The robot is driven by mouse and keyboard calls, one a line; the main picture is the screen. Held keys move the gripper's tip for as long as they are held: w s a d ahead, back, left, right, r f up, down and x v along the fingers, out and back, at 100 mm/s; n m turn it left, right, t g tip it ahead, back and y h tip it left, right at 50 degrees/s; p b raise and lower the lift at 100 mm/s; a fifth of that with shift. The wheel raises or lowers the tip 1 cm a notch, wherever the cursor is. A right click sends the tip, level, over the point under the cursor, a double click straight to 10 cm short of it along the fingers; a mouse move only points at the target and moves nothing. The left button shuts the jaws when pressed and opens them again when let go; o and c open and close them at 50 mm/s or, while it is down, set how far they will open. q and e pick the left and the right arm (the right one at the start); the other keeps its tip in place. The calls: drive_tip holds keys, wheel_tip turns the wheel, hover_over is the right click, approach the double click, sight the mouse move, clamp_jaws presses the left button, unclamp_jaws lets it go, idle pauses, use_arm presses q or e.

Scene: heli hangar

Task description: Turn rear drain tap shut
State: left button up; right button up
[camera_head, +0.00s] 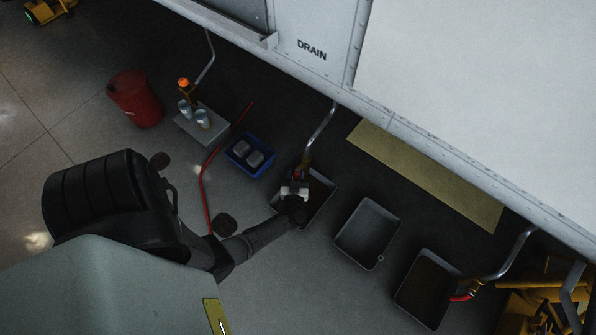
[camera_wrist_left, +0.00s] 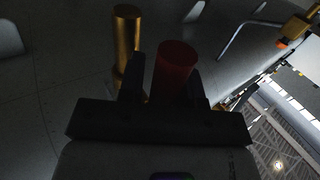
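My left gripper (camera_head: 294,190) is at the middle drain tap (camera_head: 304,168), which hangs on a bent metal pipe (camera_head: 320,131) below the panel marked DRAIN. In the left wrist view a dark red cylindrical handle (camera_wrist_left: 174,68) stands between my two dark fingers, with a brass cylinder (camera_wrist_left: 126,38) beside it. Whether the fingers press on the handle is too dark to tell. Another pipe with an orange-topped tap (camera_head: 184,84) is at the left. A third pipe (camera_head: 513,256) at the right ends by a red fitting (camera_head: 461,297). My right gripper is not in view.
A drip tray (camera_head: 325,190) lies under my gripper, with a grey tray (camera_head: 367,257) and a dark-filled tray (camera_head: 407,304) to its right. A blue bin (camera_head: 238,163), a grey box with jars (camera_head: 187,127), a red drum (camera_head: 136,100) and a red hose (camera_head: 204,190) are at left. The white fuselage (camera_head: 460,80) overhangs.

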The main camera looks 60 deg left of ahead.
use_arm(q)
drive_tip(key=shift+s, duration=0.15)
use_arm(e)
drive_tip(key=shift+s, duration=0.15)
use_arm(q)
drive_tip(key=shift+d, duration=0.1)
drive_tip(key=shift+c, duration=0.6)
clamp_jaws()
